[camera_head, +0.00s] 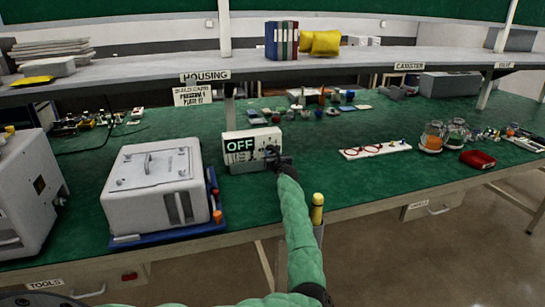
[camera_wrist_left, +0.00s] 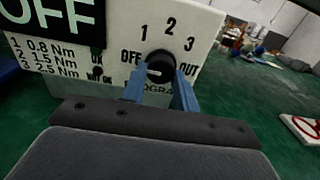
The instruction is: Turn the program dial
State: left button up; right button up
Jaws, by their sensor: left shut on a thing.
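A white control box (camera_head: 243,150) with a dark display reading OFF stands on the green bench top in the head view. In the left wrist view its front panel (camera_wrist_left: 110,55) has a black round program dial (camera_wrist_left: 160,67) with marks OFF, 1, 2, 3 and OUT around it. The dial's white line points left, toward OFF. My left gripper (camera_head: 277,160) is at the box's lower right front. In the wrist view its blue fingers (camera_wrist_left: 160,88) are shut on the dial, one on each side. My right gripper is not in view.
A white housing (camera_head: 155,190) on a blue base stands left of the box. A white board with red rings (camera_head: 375,149) and glass jars (camera_head: 432,136) are to the right. A grey shelf (camera_head: 300,68) runs above the bench. Green bench top is free just right of the box.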

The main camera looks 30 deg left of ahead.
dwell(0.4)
pick_arm(q)
jog(key=o, duration=1)
jog(key=shift+c, duration=0.2)
jog(key=shift+d+f, duration=0.1)
